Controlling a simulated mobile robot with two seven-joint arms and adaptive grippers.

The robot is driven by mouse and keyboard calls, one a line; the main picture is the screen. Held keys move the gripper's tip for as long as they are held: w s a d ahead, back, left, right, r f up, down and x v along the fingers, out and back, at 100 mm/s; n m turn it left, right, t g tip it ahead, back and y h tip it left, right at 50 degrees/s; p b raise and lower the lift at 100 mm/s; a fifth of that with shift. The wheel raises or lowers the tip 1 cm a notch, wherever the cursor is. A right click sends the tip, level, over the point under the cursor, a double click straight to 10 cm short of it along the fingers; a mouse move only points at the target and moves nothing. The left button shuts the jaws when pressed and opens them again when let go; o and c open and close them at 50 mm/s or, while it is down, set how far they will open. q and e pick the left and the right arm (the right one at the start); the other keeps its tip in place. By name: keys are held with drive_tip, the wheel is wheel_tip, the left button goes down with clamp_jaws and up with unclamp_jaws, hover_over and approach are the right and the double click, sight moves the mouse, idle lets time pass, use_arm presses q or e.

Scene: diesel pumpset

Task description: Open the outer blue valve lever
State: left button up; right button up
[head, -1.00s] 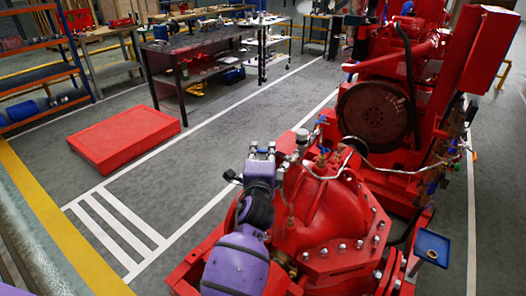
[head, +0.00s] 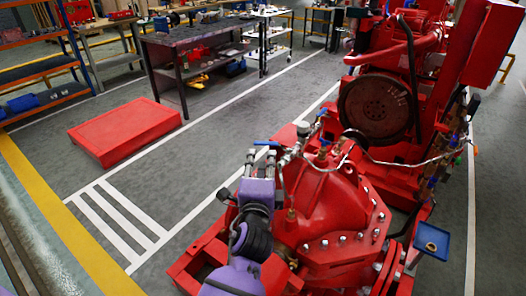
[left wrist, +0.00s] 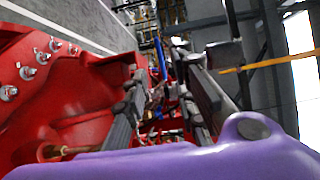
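A blue valve lever (head: 267,143) sticks out to the left from the silver fittings on top of the red pump casing (head: 325,205). My left gripper (head: 262,162) is just in front of this lever, with its two grey fingers apart and pointing at it. In the left wrist view, a blue lever (left wrist: 161,58) shows upright between the open fingers (left wrist: 165,105), beyond them. I cannot tell whether a finger touches it. Two more blue handles, one farther back (head: 322,113) and one on the casing (head: 323,142), stand to the right. My right gripper is not in view.
A round gauge (head: 303,128) and thin silver pipes (head: 345,160) are close to the right of the lever.

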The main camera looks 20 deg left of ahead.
use_arm(q)
drive_tip(key=v, duration=0.2)
drive_tip(key=shift+s+d, duration=0.1)
drive_tip(key=shift+s, duration=0.3)
